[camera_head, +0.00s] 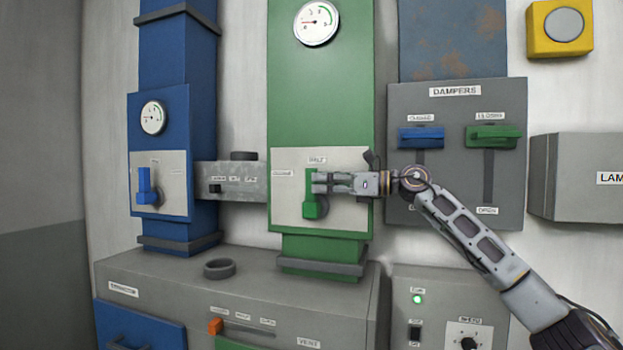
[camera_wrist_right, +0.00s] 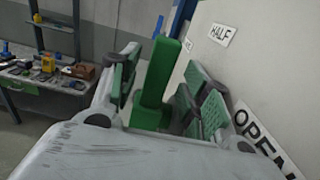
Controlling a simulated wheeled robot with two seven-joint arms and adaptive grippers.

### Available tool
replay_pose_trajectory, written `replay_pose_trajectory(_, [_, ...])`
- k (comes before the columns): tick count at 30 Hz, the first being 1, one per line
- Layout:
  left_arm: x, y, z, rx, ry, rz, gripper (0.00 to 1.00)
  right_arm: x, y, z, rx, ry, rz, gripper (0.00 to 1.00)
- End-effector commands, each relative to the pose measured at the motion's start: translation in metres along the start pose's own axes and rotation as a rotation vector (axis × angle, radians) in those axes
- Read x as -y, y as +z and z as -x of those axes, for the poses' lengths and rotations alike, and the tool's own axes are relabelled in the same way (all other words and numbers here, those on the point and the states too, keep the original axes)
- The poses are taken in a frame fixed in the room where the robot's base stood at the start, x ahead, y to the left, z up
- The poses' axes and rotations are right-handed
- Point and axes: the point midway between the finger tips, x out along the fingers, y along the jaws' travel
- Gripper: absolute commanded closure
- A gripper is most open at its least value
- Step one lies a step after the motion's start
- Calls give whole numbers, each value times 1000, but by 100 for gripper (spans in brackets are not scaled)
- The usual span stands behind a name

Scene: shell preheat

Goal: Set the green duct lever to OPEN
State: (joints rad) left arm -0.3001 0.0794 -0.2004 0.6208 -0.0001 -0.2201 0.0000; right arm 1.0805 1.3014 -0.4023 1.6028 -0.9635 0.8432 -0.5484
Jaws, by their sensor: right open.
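The green duct lever (camera_head: 310,207) sits on a pale plate (camera_head: 290,215) on the green duct. Its handle stands upright, pointing toward the HALF label (camera_head: 317,160). A left label on the plate is too small to read. My right gripper (camera_head: 318,183) reaches in from the right across the handle. In the right wrist view the lever handle (camera_wrist_right: 160,72) stands between the two open, green-padded fingers (camera_wrist_right: 155,95); I cannot tell whether either touches it. The OPEN label (camera_wrist_right: 262,140) shows beside the near finger there. My left gripper is not in view.
A blue duct with its own blue lever (camera_head: 148,188) stands at left. The DAMPERS panel (camera_head: 470,150) with blue and green handles is at right, behind my right arm. A grey cabinet (camera_head: 240,268) juts out below. A cluttered bench (camera_wrist_right: 50,85) shows in the wrist view.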

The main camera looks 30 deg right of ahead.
Motion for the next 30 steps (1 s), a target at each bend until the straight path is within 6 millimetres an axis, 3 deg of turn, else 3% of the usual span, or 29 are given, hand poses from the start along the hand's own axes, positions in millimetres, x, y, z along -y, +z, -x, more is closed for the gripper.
replay_pose_trajectory(12, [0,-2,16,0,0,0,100,0,2,-32,0,1,-1,54])
replay_pose_trajectory(25, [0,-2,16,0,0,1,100,0,0,-36,-1,0,0,54])
replay_pose_trajectory(30, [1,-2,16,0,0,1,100,0,0,-36,-1,0,0,74])
